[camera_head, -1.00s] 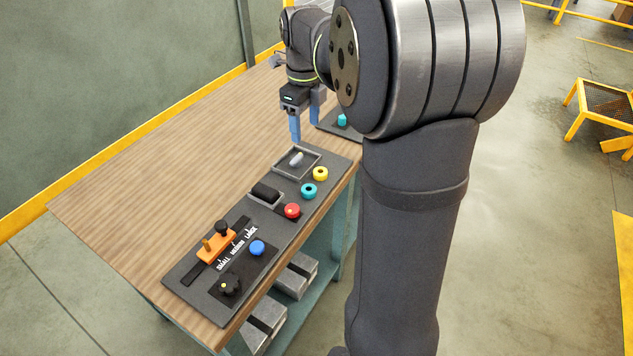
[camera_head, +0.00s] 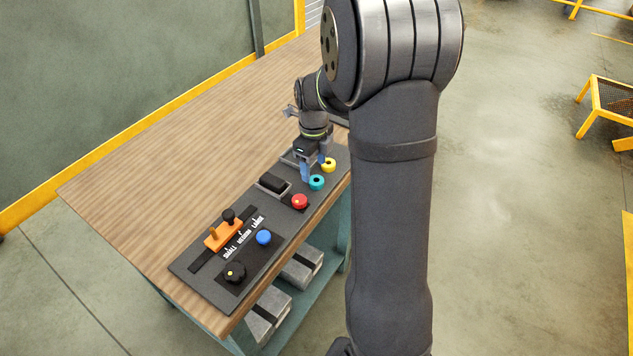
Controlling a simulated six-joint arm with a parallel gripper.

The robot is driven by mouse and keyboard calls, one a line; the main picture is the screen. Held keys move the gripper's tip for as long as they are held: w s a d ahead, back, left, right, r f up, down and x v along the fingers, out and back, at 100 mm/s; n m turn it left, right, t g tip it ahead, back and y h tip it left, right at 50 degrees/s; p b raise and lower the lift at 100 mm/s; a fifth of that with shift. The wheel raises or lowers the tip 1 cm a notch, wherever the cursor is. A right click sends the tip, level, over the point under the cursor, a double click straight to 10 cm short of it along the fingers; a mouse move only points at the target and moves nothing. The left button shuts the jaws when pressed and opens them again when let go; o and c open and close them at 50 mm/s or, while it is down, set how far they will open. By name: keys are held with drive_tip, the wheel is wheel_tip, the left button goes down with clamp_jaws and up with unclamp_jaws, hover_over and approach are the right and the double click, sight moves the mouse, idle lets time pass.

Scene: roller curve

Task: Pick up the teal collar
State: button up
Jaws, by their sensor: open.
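The teal collar (camera_head: 317,182), a small ring with a dark centre, sits on the dark panel near its front edge. My gripper (camera_head: 313,171) points down over the panel with its two blue fingers apart and nothing seen between them. The fingers are just behind and slightly left of the teal collar in the picture. I cannot tell whether a finger touches it or how high the tips are above the panel.
A yellow collar (camera_head: 329,165) lies just beyond the teal one, close to the fingers. A red button (camera_head: 299,201), a black rocker (camera_head: 273,183), a blue knob (camera_head: 264,237) and an orange slider (camera_head: 223,234) are on the panel. The wooden tabletop (camera_head: 190,150) is clear behind.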

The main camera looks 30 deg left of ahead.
wheel_tip(320, 180, down, 4)
drive_tip(key=shift+f, duration=0.25)
drive_tip(key=c, duration=1)
drive_tip(key=shift+c, duration=0.3)
drive_tip(key=shift+r, duration=0.1)
